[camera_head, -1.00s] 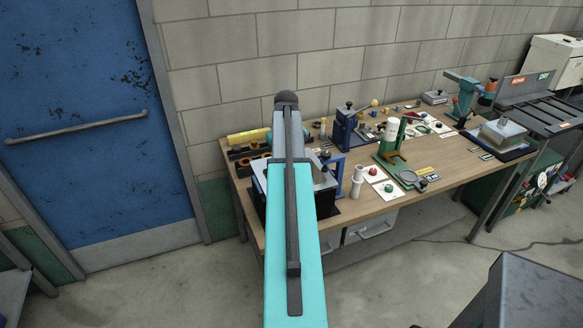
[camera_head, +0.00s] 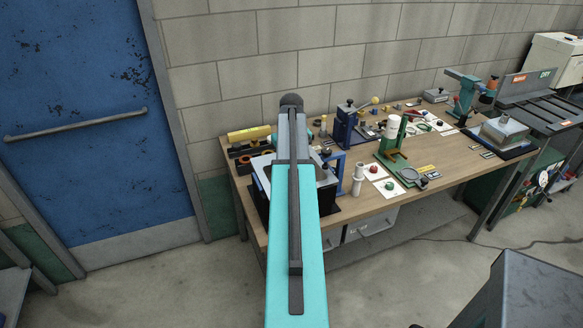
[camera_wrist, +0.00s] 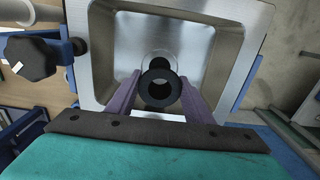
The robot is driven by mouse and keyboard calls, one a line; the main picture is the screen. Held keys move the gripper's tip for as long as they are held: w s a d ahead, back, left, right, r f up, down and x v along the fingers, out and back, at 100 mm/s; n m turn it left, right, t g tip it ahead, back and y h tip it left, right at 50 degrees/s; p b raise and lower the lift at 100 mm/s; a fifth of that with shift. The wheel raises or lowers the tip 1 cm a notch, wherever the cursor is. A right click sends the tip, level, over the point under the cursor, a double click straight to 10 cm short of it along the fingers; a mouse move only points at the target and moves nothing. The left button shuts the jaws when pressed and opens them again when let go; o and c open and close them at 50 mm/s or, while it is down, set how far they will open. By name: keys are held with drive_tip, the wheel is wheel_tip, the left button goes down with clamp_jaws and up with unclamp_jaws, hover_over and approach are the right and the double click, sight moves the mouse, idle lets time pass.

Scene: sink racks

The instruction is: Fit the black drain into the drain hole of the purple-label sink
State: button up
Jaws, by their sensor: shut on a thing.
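In the wrist view my gripper (camera_wrist: 160,82) has its two purple fingers shut on the black drain (camera_wrist: 160,103), a black ring with an open centre. The drain is over the basin of a grey metal sink (camera_wrist: 245,25). Just beyond it, a round recess with a dark drain hole (camera_wrist: 160,63) shows in the sink floor, partly covered by the drain. I cannot tell the height between drain and hole. In the head view the sink (camera_head: 262,180) stands at the left end of the bench, mostly behind my arm, which also hides my gripper. No purple label is visible.
A black knob (camera_wrist: 32,60) on a blue clamp sits left of the sink in the wrist view. White cylinders (camera_head: 358,178), a green stand (camera_head: 392,150) and a blue press (camera_head: 345,125) stand to the right on the wooden bench (camera_head: 450,165). The block wall is behind.

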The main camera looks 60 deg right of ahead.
drive_tip(key=shift+f+b, duration=0.8)
drive_tip(key=shift+f, duration=0.65)
drive_tip(key=shift+f, duration=0.4)
idle(1.1)
drive_tip(key=shift+f+b, duration=0.3)
drive_tip(key=shift+f, duration=0.75)
drive_tip(key=shift+s, duration=0.1)
drive_tip(key=o, duration=1.2)
drive_tip(key=shift+r, duration=0.15)
drive_tip(key=shift+r+b, duration=1.5)
drive_tip(key=shift+r, duration=5.3)
